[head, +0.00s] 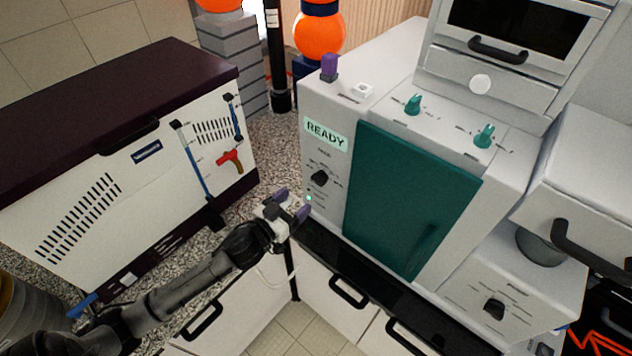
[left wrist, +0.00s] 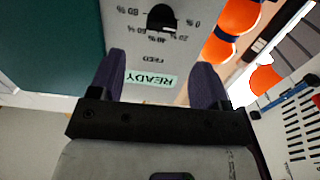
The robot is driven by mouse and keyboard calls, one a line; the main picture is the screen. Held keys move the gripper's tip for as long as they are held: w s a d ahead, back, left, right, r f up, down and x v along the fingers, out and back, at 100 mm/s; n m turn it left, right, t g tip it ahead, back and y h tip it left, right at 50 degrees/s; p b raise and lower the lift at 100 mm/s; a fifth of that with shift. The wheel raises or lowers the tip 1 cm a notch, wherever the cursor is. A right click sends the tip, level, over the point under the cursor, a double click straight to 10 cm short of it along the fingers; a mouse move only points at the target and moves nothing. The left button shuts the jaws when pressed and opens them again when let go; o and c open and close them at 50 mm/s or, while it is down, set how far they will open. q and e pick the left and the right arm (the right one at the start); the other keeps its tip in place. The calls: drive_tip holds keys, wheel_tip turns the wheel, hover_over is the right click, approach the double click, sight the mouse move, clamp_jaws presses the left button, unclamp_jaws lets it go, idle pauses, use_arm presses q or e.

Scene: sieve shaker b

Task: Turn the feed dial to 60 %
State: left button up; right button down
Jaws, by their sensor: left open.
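The feed dial (head: 319,177) is a black knob on the pale front panel of the machine, below the green READY display (head: 326,134). In the left wrist view the feed dial (left wrist: 162,17) appears upside down at the top, with percent marks around it and the FEED label near it. I cannot tell which mark it points to. My left gripper (head: 292,204) is in front of the panel, below and left of the dial, apart from it. Its purple fingers (left wrist: 160,68) are spread and empty, facing the dial. My right gripper is out of view.
A teal door (head: 408,200) is right of the dial. Two teal knobs (head: 413,104) and a purple knob (head: 329,67) are on top of the machine. A white cabinet with a dark lid (head: 110,90) stands left. Drawer handles (head: 349,292) project below.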

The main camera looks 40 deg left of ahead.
sight(316, 182)
use_arm(q)
drive_tip(key=w+p, duration=0.1)
drive_tip(key=w, duration=0.8)
drive_tip(key=shift+a, duration=0.1)
drive_tip(key=c, duration=0.9)
